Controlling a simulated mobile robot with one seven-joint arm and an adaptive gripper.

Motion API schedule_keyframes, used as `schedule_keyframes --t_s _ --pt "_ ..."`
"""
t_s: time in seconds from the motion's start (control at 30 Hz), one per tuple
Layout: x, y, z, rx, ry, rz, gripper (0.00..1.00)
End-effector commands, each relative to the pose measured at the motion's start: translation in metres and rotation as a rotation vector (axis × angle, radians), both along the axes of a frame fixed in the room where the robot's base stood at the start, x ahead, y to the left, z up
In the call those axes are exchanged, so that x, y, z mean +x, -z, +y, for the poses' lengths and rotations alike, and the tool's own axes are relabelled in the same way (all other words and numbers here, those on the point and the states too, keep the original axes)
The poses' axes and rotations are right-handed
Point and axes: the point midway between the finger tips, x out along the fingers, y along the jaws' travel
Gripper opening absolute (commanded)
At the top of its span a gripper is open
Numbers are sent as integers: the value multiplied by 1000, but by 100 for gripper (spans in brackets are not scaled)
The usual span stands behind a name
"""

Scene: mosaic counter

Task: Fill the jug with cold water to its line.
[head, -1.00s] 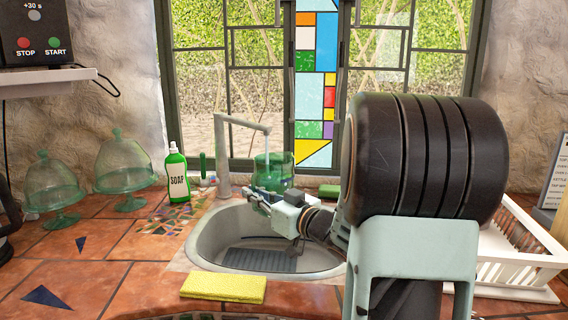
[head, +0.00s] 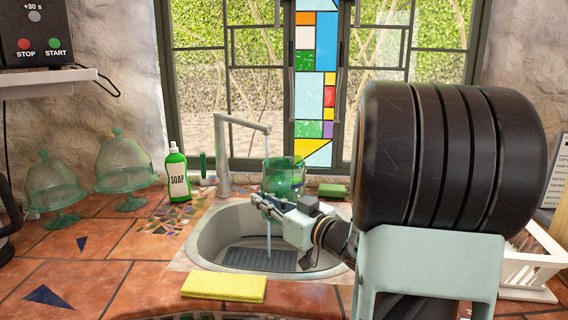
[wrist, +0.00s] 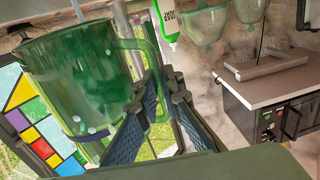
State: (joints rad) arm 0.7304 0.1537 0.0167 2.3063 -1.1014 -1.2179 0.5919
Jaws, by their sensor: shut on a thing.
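The jug (head: 284,178) is green see-through glass, held over the back of the sink by the tap. It also shows large in the wrist view (wrist: 80,85), where the picture is upside down. My gripper (head: 262,201) is shut on its handle (wrist: 155,75), with the fingers (wrist: 160,95) around the handle's side. A thin water stream (head: 268,242) shows below the jug, falling into the basin.
The sink (head: 205,245) is open below, with a dark ribbed patch on its floor. A soap bottle (head: 178,175) and glass domes (head: 122,165) stand left; a white dish rack (head: 525,265) is at right.

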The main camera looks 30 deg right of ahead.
Motion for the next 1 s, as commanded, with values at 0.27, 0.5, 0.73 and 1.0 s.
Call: schedule_keyframes --t_s 0.27,0.5,0.73,1.0 --pt "37 -5 4 -4 -4 -11 0" --pt "46 -5 4 -5 -1 -10 0" --pt "13 -5 0 -5 1 -10 0" --pt "-1 -4 0 -4 -2 -9 0"
